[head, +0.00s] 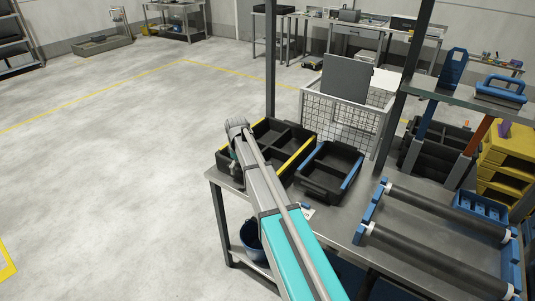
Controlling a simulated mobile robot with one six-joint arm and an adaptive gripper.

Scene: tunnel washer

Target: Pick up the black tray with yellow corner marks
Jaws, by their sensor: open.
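The black tray with yellow marks (304,139) sits on the left end of the metal bench, in the middle of the head view. It has inner dividers and yellow strips along its right edge and near its left corner. My arm passes in front of its left part and hides some of it. My gripper (234,167) is small and partly hidden at the arm's far end, by the tray's left side. It is open. I cannot tell whether it touches the tray.
A black tray with blue marks (318,190) stands close on the right. A wire basket (340,116) is behind. Rollers on blue mounts (430,257) fill the bench's right part. A dark post (271,65) rises behind the tray. A blue bucket (250,240) is below. The floor at left is clear.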

